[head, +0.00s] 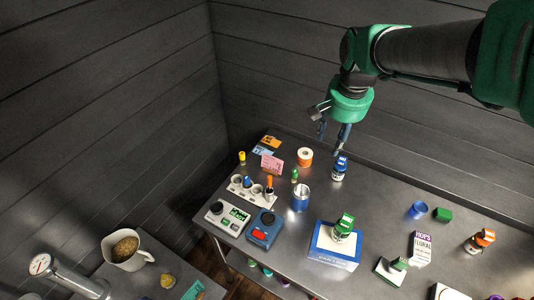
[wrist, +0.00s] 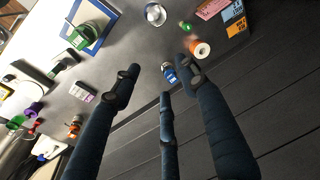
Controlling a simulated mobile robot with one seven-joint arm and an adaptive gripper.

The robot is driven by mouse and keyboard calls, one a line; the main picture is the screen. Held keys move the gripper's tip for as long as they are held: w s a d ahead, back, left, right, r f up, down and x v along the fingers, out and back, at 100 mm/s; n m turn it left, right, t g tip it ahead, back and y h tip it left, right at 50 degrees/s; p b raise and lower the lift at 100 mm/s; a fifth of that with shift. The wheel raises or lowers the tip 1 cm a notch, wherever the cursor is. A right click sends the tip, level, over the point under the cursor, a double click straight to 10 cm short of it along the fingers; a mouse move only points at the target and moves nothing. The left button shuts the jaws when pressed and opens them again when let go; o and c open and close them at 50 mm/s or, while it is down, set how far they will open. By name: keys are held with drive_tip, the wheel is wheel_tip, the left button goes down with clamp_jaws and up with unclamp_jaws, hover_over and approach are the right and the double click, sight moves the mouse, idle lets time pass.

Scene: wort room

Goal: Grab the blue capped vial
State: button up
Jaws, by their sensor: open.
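The blue capped vial (head: 338,172) stands upright on the steel table near the back wall, with a white label. It also shows in the wrist view (wrist: 169,73), just beyond my fingertips. My gripper (head: 335,134) is open and empty, with its dark blue fingers pointing down above the vial. In the wrist view my gripper (wrist: 160,80) has its fingers spread, with the vial between the middle and right fingertips in the picture. The fingers look apart from the vial; the exact height gap is hard to tell.
A metal cup (head: 301,198), an orange roll (head: 305,157) and a small green item (head: 294,174) stand left of the vial. An orange capped vial (head: 477,243) is far right. The wall runs close behind.

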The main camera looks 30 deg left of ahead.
drive_tip(key=a+f+g, duration=0.1)
drive_tip(key=a+f, duration=0.4)
drive_tip(key=a, duration=0.3)
drive_tip(key=a+f, duration=0.4)
drive_tip(key=a, duration=0.4)
drive_tip(key=h+p, duration=0.1)
hover_over(246, 178)
wheel_tip(246, 178, down, 9)
drive_tip(key=shift+w+d+r+n+g, duration=0.2)
drive_tip(key=shift+n+g, duration=0.1)
drive_tip(key=shift+n, duration=0.1)
drive_tip(key=shift+f, duration=0.1)
drive_tip(key=shift+f, duration=4.25)
drive_tip(key=shift+a+f+b, duration=0.15)
drive_tip(key=shift+f+b, duration=0.25)
drive_tip(key=shift+f, duration=2.25)
